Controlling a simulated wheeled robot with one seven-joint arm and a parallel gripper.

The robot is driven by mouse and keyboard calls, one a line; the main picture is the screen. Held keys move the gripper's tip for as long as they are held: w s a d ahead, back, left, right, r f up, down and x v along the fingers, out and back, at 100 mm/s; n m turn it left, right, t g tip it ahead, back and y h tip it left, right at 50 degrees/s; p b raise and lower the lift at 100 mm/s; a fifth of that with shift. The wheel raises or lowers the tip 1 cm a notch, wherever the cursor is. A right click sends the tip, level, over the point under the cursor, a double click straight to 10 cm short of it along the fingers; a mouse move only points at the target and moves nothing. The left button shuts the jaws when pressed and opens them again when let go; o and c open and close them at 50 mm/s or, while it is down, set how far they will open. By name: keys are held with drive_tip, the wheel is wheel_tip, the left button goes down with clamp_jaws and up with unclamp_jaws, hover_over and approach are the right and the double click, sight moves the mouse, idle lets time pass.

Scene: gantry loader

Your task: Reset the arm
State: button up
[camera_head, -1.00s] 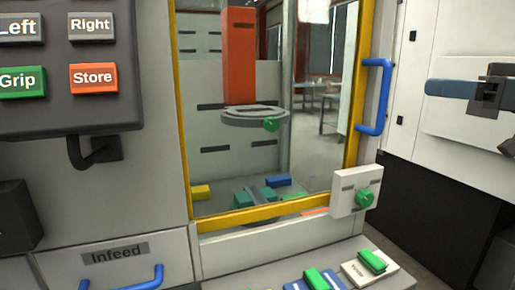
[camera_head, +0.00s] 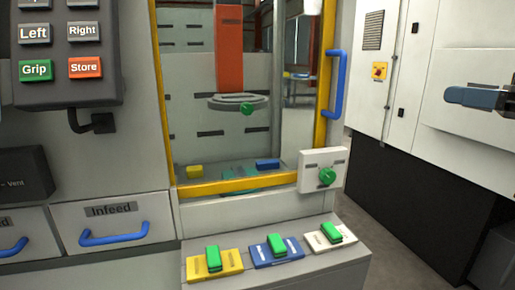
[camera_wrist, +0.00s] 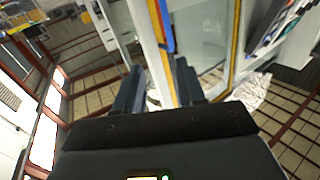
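My gripper (camera_wrist: 158,64) shows in the wrist view with its two dark blue-grey fingers apart and nothing between them. In the head view what looks like its blue-grey finger end (camera_head: 470,97) is at the right edge, pointing left, in front of a white cabinet and clear of the glass door. Whether it touches anything there cannot be told, but it looks free. The rest of my arm is out of the head view.
A yellow-framed door (camera_head: 323,110) with a blue handle (camera_head: 336,85) closes off the gantry bay. A button panel (camera_head: 66,90) hangs at upper left above the Infeed drawer (camera_head: 114,226). A low ledge (camera_head: 200,284) carries yellow, blue and white blocks with green grips.

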drive_tip(key=s+a+f+m+t+h, duration=0.1)
drive_tip(key=a+f+m+h, duration=0.2)
drive_tip(key=f, duration=0.9)
drive_tip(key=s+a+f+m+t+h, duration=0.1)
drive_tip(key=f+m+t+h, duration=0.3)
drive_tip(key=f, duration=0.7)
drive_tip(key=s+a+f+m+g+h, duration=0.1)
drive_tip(key=s+a+f+m+h, duration=0.1)
drive_tip(key=s+f, duration=0.4)
drive_tip(key=s+a+f+m+g+h, duration=0.2)
drive_tip(key=s+f, duration=0.3)
drive_tip(key=f, duration=0.3)
drive_tip(key=s+a+f+h, duration=0.1)
drive_tip(key=s+f, duration=0.1)
drive_tip(key=s, duration=0.7)
drive_tip(key=s+a+f+h, duration=0.2)
drive_tip(key=s+f, duration=0.1)
drive_tip(key=s, duration=0.6)
drive_tip(key=s+a+r+n, duration=0.1)
drive_tip(key=s+r, duration=0.3)
drive_tip(key=s, duration=0.4)
drive_tip(key=s+a+r+n, duration=0.1)
drive_tip(key=s+a+r, duration=0.1)
drive_tip(key=s+r, duration=0.3)
drive_tip(key=s+p, duration=0.1)
drive_tip(key=s, duration=0.2)
drive_tip(key=shift+t+y, duration=0.3)
drive_tip(key=shift+y, duration=0.1)
drive_tip(key=shift+a, duration=0.1)
